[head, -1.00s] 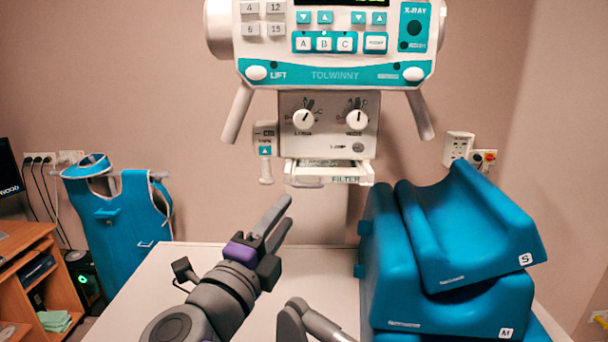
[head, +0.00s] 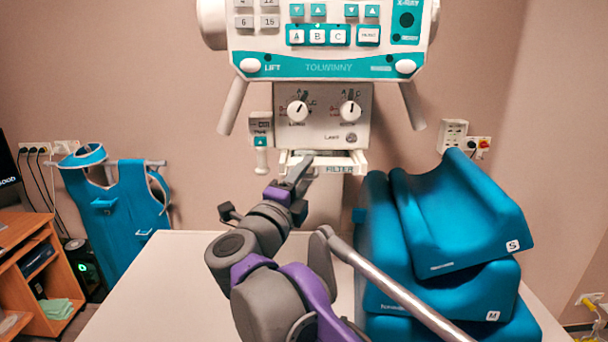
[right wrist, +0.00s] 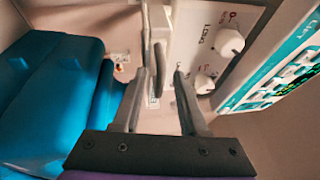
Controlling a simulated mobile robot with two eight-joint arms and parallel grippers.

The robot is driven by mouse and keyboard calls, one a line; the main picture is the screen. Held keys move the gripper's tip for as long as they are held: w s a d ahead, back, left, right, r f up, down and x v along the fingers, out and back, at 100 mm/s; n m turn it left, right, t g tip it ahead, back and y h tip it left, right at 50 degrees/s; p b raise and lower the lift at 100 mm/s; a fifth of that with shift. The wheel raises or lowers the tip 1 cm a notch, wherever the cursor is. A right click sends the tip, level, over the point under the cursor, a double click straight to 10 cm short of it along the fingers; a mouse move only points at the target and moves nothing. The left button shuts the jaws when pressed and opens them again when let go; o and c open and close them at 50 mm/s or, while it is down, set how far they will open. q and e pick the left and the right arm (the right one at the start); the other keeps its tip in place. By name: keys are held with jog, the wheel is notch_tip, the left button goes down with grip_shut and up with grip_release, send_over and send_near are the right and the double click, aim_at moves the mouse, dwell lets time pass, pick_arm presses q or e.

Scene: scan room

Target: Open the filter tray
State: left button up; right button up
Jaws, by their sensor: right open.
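The filter tray (head: 345,164) is a pale, shallow frame with a FILTER label, under the knob panel of the X-ray head. It looks pushed in, though my fingers cover its left part. My right gripper (head: 302,163) is raised to the tray's front, left of the label. In the right wrist view, the right gripper (right wrist: 161,76) is open, its two fingers apart. A pale bar of the tray (right wrist: 159,55) shows in the gap between the fingertips, nearer the left finger. I cannot tell whether either finger touches it. My left gripper is not in view.
The knob panel (head: 323,115) and X-ray console (head: 325,67) hang above the tray. Blue foam cushions (head: 440,240) are stacked at right on the pale table (head: 150,290). A blue apron (head: 120,205) hangs at left. The table's left part is clear.

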grip_shut()
jog(key=shift+r, duration=0.2)
dwell(1.1)
